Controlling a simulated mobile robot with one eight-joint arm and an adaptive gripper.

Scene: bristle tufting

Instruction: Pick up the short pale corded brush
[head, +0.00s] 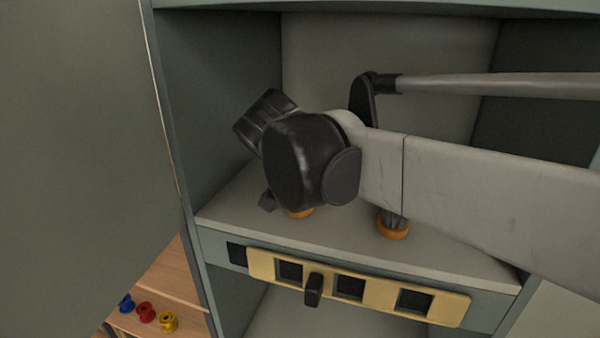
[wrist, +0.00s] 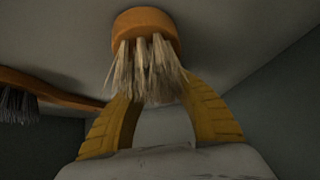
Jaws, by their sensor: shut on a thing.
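The pale brush (wrist: 146,28) has a round orange base and a short bunch of pale, frayed bristles. In the wrist view the yellow fingers of my gripper (wrist: 157,90) stand on either side of the bristle ends and are shut on them. The base lies beyond the fingertips, close against or on a grey surface; I cannot tell whether it touches. In the head view my wrist hides the fingers, and an orange base (head: 300,212) shows just below it on the shelf. No cord can be made out.
Another brush (head: 392,229) with an orange base and grey bristles stands to the right on the shelf (head: 240,205). The wrist view shows an orange bar with dark bristles (wrist: 18,105) at left. Cabinet walls close in. Blue, red and yellow spools (head: 146,312) lie lower left.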

